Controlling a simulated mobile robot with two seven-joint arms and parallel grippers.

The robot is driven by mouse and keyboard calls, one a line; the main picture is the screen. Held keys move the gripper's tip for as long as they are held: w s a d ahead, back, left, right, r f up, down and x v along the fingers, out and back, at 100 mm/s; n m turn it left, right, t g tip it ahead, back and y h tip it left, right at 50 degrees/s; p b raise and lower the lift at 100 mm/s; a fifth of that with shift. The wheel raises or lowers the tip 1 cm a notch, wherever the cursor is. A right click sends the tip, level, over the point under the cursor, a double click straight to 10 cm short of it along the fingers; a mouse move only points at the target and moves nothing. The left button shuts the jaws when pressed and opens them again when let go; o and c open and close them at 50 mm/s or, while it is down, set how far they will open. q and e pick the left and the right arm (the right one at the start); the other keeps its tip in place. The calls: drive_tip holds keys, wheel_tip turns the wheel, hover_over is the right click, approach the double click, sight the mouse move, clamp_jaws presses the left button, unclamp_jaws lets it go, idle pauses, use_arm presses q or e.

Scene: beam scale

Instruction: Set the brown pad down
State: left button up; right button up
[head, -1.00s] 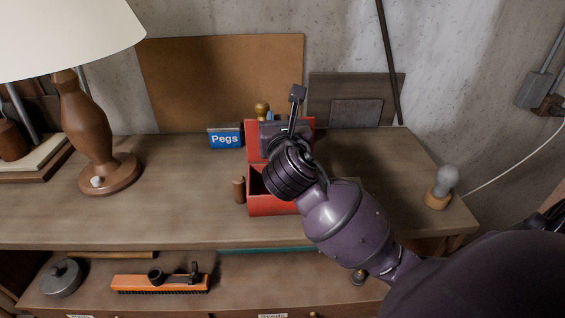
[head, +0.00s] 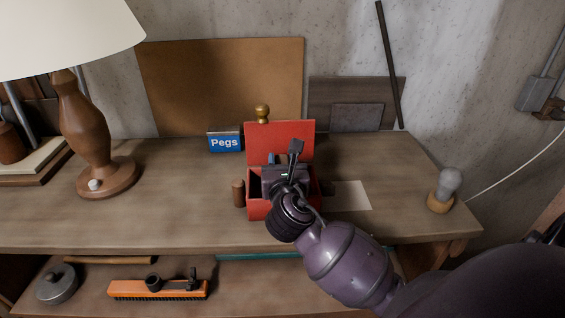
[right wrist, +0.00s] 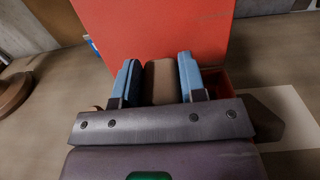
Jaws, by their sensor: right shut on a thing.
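The brown pad (right wrist: 160,82) is between the two blue fingers of my right gripper (right wrist: 160,84) in the right wrist view. The gripper is shut on it. In the head view my right gripper (head: 284,164) is over the open red box (head: 257,209), in front of its raised lid (head: 280,137). My own wrist hides the pad in this view and most of the box's inside. I cannot tell if the pad touches the box. The red lid also fills the top of the right wrist view (right wrist: 155,30). My left gripper is not in view.
A brown peg (head: 238,193) stands by the box's left side. A blue Pegs box (head: 225,140) and a brass-coloured knobbed thing (head: 262,113) are behind. A pale card (head: 351,195) lies right of the box. A lamp (head: 85,130) stands left, a bulb (head: 446,188) right.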

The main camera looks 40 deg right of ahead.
drive_tip(key=shift+f, duration=0.65)
drive_tip(key=o, duration=0.9)
drive_tip(key=shift+s+f, duration=0.1)
drive_tip(key=shift+c, duration=0.2)
drive_tip(key=shift+o, duration=0.4)
drive_tip(key=shift+f, duration=0.1)
drive_tip(key=shift+a, duration=0.1)
drive_tip(key=shift+r, duration=0.55)
drive_tip(key=v, duration=1.1)
drive_tip(key=shift+s+a+r+b, duration=0.2)
drive_tip(key=shift+s+r+b, duration=0.1)
drive_tip(key=shift+s+b, duration=0.05)
